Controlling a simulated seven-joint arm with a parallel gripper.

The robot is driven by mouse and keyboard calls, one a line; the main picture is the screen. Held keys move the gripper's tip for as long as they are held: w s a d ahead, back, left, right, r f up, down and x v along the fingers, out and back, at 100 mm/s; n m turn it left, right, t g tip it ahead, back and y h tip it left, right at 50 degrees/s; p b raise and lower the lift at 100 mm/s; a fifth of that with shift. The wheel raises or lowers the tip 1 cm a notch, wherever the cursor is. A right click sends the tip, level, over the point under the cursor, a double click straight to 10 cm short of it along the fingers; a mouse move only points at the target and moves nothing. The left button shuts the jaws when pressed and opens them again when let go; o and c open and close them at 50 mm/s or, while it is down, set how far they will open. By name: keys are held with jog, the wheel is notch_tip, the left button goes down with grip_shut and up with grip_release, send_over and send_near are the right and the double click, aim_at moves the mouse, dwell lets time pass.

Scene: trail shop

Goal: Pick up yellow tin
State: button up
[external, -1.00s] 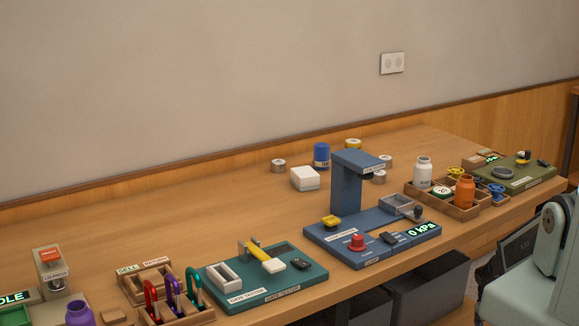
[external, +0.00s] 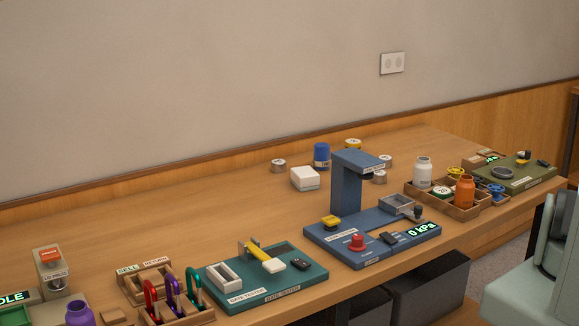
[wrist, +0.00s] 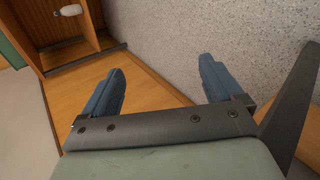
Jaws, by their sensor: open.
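The yellow tin (external: 353,145) is a short, round tin standing at the back of the long wooden table, behind the blue press and right of a blue canister. Its lower part is partly hidden by the press column. My gripper (wrist: 160,85) shows only in the wrist view. Its two blue fingers are spread wide with nothing between them. It points at a wooden panel and grey speckled floor, and the tin is not in that view.
Near the tin are a blue canister (external: 321,155), pale tins (external: 278,166) and a white box (external: 305,178). The blue press (external: 347,185) stands in front. A wooden tray (external: 455,208) with bottles is to the right. Bare table lies left of the white box.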

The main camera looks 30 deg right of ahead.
jog(key=w+d+r+n+t+h, duration=0.3)
jog(key=d+r+n, duration=0.65)
jog(key=r, duration=0.65)
jog(key=w+d+r+n+t, duration=0.3)
jog(key=w+r+n+t, duration=0.25)
jog(key=r, duration=0.55)
jog(key=w+a+r+n+t, duration=0.15)
jog(key=w+a+r, duration=0.25)
jog(key=w+r, duration=0.6)
jog(key=w+a+r+n+t, duration=0.15)
jog(key=w+a+r, duration=0.4)
jog(key=w, duration=0.75)
jog(key=w+a+r+n+t, duration=0.1)
jog(key=w+a+r+n, duration=0.15)
jog(key=w+r, duration=0.85)
jog(key=w+a+f+m+g, duration=0.4)
jog(key=w+a+m+g, duration=0.3)
jog(key=w, duration=0.4)
jog(key=n+g+y, duration=0.2)
jog(key=g+y, duration=0.5)
jog(key=y, duration=0.6)
send_near(358, 139)
notch_tip(358, 139, down, 10)
jog(key=shift+a, duration=0.1)
